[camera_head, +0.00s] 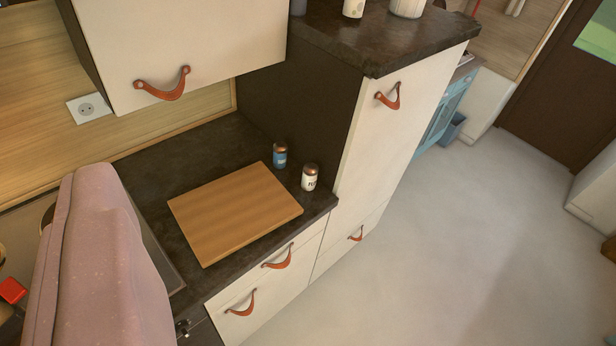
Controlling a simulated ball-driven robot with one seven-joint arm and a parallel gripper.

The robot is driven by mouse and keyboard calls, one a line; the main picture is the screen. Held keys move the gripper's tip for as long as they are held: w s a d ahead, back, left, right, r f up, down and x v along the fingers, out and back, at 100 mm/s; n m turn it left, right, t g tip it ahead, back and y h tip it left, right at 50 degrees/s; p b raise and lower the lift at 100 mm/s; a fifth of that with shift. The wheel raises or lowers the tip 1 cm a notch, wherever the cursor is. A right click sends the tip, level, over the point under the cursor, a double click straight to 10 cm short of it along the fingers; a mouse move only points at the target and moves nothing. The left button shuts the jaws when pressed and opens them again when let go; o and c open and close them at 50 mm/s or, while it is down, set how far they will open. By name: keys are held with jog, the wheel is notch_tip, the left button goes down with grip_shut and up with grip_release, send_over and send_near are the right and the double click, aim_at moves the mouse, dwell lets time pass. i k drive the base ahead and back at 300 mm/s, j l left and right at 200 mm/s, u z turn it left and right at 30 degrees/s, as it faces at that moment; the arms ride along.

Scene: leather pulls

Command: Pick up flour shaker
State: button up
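Two small shakers with copper-brown lids stand upright on the dark counter. One is a blue shaker (280,156), and the other is a white shaker (310,178) with dark lettering too small to read with certainty. They stand apart, between the cutting board and the tall cabinet's side. I cannot tell which, if either, is the flour shaker. My gripper is not in view.
A wooden cutting board (236,212) lies left of the shakers. A tall cabinet (395,130) rises right behind them, with pale containers (353,8) on its dark top. A wall cabinet (180,50) hangs above. A pinkish shape (98,265) blocks the lower left. Open floor (470,250) lies right.

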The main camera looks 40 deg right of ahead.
aim_at(311, 171)
jog(key=u, duration=0.45)
jog(key=i+l+u, duration=0.1)
jog(key=l+u, duration=0.35)
jog(key=l, duration=0.25)
jog(key=l+u, duration=0.5)
jog(key=l, duration=0.8)
jog(key=k+l, duration=0.15)
jog(key=l, duration=0.5)
jog(key=l+u, duration=0.1)
jog(key=l, duration=0.5)
jog(key=k, duration=0.05)
